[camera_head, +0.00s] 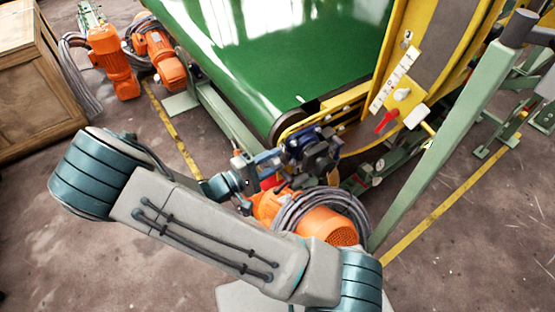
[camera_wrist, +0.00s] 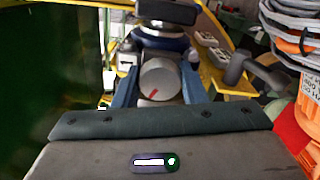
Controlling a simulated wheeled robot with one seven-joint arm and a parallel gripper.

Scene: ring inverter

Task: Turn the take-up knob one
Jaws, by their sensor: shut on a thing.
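The take-up knob (camera_wrist: 160,80) is a round grey knob with a red mark on its face, in the middle of the wrist view. My gripper (camera_wrist: 160,70) has its two blue fingers on either side of the knob and is shut on it. In the head view my gripper (camera_head: 275,158) is at the near end of the green conveyor belt (camera_head: 280,60). The knob cannot be made out there.
An orange motor with coiled grey hose (camera_head: 325,222) sits close below my gripper. A yellow frame with a red-handled switch (camera_head: 387,121) stands right of the belt. A pale green post (camera_head: 440,140) is further right. A wooden crate (camera_head: 35,85) stands at left.

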